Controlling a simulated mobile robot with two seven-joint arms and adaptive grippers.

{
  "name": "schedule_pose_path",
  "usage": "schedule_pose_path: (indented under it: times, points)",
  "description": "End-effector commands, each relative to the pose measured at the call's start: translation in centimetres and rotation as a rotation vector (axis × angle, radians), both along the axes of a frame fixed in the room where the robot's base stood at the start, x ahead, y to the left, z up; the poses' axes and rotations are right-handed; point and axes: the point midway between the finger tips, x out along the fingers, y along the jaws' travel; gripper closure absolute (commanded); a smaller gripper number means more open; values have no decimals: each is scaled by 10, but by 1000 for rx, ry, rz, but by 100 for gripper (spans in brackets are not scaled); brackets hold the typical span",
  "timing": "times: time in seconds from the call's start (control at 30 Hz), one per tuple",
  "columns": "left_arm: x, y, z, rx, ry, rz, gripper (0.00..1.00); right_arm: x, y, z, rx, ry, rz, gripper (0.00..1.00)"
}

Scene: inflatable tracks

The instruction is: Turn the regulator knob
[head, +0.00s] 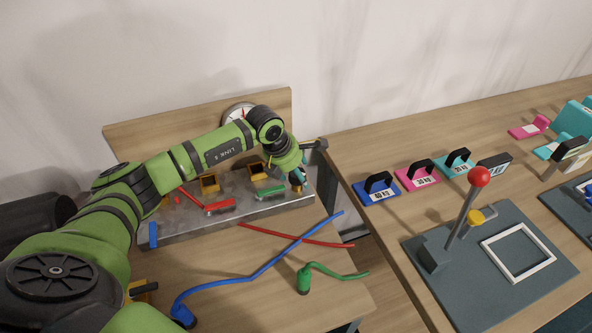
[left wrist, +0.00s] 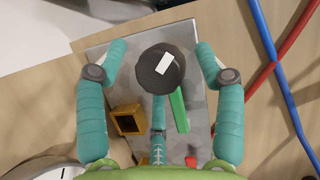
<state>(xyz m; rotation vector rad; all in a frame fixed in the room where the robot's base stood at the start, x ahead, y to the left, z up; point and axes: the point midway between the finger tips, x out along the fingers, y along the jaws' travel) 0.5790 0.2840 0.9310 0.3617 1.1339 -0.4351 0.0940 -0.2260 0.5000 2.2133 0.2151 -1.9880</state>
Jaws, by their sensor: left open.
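The regulator knob is a dark round cap with a white mark (left wrist: 165,70) in the left wrist view, on the grey metal panel (left wrist: 98,52). In the head view the dark knob (head: 296,178) is at the panel's right end, partly covered by my gripper. My left gripper (head: 303,174) is open above it. In the left wrist view the teal fingers of the gripper (left wrist: 161,48) stand on both sides of the knob, with gaps. A third finger lies below the knob, its tip close to or under the cap; contact cannot be told. My right gripper is not in view.
The panel also carries a green lever (head: 270,192), a red lever (head: 220,206), orange brackets (head: 209,184) and a round gauge (head: 238,113) behind. Blue (head: 262,270), red and green hoses lie in front.

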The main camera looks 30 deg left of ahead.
Motion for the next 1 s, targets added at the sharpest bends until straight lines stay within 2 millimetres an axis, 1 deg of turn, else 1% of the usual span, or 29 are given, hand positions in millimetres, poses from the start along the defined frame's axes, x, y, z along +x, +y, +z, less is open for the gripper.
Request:
schedule_pose_path:
  times: [0.03, 0.07, 0.1, 0.17, 0.2, 0.43, 0.57, 0.77, 1.0]
  points:
    - [0, 0, 0, 0, 0, 0, 31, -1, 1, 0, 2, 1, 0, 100]
    - [0, 0, 0, 0, 0, 0, 39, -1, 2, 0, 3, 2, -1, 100]
    - [0, 0, 0, 0, 0, 0, 55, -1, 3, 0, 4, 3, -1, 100]
    - [0, 0, 0, -1, -1, 0, 79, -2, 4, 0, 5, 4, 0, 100]
    - [0, 0, 0, -1, 0, 0, 83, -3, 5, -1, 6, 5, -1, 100]
    - [1, -2, 1, -4, -3, -3, 84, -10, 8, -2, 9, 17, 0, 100]
    - [1, -2, 0, -5, -5, -21, 84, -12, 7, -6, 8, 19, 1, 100]
    - [2, -2, -2, -7, -9, -103, 84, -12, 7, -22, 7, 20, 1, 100]
    - [3, -2, -3, -8, -13, -288, 84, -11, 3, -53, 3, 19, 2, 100]
